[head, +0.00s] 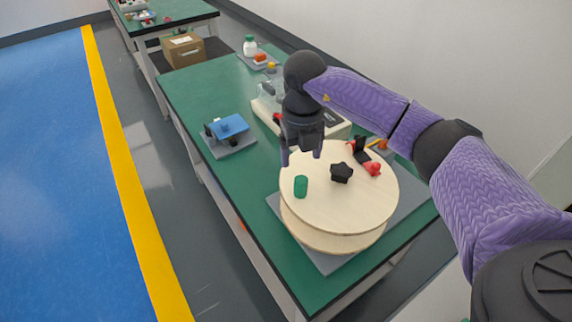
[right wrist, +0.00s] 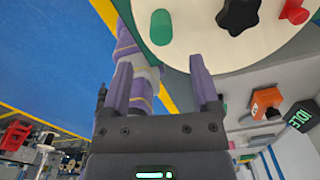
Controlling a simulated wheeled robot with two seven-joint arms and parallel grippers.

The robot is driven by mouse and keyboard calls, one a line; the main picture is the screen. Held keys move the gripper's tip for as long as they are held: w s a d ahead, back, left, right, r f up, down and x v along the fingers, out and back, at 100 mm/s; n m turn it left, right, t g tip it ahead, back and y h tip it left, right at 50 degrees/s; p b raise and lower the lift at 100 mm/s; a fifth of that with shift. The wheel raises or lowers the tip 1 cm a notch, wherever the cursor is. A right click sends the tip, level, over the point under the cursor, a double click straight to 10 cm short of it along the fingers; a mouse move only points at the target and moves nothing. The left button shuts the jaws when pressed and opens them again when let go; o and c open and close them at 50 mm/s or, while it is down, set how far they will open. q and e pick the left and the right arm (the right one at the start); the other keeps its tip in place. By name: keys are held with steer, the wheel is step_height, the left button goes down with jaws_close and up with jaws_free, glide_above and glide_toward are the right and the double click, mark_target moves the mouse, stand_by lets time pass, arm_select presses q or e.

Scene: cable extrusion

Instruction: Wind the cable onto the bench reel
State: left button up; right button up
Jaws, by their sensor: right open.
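The bench reel (head: 330,212) has two pale wooden discs and lies flat near the bench's front end. On its top are a green peg (head: 301,187) and a black star-shaped knob (head: 341,173). My right gripper (head: 302,157) is open and empty, pointing down over the reel's far left edge. In the right wrist view, the reel (right wrist: 195,35) shows beyond the open fingers (right wrist: 161,70), with the green peg (right wrist: 161,27) and black knob (right wrist: 238,14) on it. I cannot make out any cable. My left gripper is out of view.
A pale machine (head: 338,129) stands behind the reel, partly hidden by my arm. Red and black parts (head: 373,168) sit at the reel's right edge. A blue device (head: 229,125) is on a grey plate to the left. Green bench top (head: 190,85) is clear at the far left.

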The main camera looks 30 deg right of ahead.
mark_target(301, 180)
steer(key=f, duration=0.3)
steer(key=f+b, duration=0.1)
steer(key=f, duration=0.2)
steer(key=f+b, duration=0.1)
steer(key=f, duration=0.1)
steer(key=shift+s+f, duration=0.3)
steer(key=shift+f, duration=0.5)
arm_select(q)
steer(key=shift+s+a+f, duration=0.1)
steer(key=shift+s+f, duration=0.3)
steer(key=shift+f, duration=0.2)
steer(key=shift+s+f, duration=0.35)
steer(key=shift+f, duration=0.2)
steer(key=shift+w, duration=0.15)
arm_select(e)
jaws_close()
